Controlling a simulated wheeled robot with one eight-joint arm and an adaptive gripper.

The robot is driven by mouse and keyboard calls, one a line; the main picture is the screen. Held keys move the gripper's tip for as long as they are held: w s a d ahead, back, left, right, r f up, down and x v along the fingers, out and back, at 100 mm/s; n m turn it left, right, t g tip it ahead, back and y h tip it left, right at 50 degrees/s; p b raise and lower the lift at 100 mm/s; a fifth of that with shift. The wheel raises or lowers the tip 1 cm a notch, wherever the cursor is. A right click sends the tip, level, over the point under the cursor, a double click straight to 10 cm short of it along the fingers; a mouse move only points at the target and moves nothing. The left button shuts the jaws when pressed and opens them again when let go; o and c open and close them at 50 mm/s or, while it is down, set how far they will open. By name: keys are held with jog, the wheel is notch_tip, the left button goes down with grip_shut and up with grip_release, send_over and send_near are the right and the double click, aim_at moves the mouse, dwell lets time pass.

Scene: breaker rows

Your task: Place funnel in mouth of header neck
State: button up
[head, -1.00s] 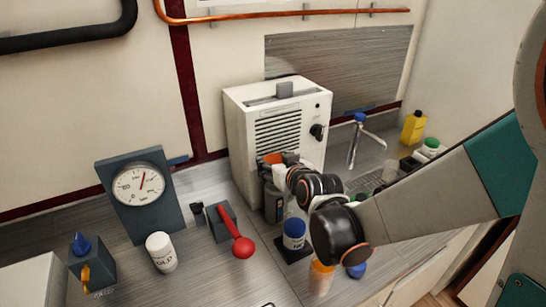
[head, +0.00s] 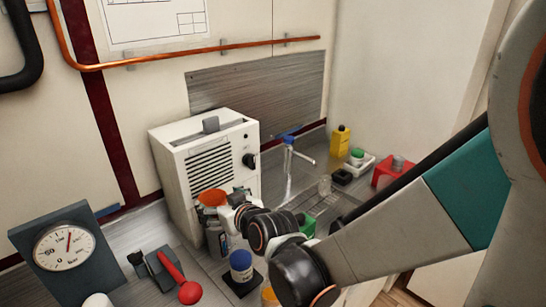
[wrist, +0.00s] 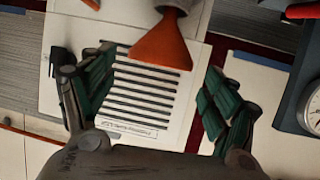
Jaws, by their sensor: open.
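The orange funnel (head: 212,197) stands in front of the white louvred box, wide end up, above a grey upright body (head: 216,240) that I take for the header. In the head view my gripper (head: 238,197) is just right of the funnel.
The white louvred box (head: 205,160) stands close behind. A blue-capped jar (head: 241,266) and a red-handled lever (head: 178,280) are in front. The gauge (head: 66,246) is at left. A tap (head: 288,160), yellow bottle (head: 340,142) and red stand (head: 390,170) are at right.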

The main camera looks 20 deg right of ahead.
jog(key=s+d+r+m+g+h, duration=0.1)
jog(key=s+d+g, duration=0.1)
jog(key=s, duration=0.5)
jog(key=s+d+r+m+g+h+p, duration=0.1)
jog(key=s+d+g, duration=0.1)
jog(key=s+d, duration=0.3)
jog(key=s+d+r+m+g+h, duration=0.1)
jog(key=s+d, duration=0.3)
jog(key=s, duration=0.5)
jog(key=shift+s+d+r+g+h, duration=0.15)
jog(key=shift+s+r+g+h, duration=0.2)
jog(key=shift+g, duration=0.25)
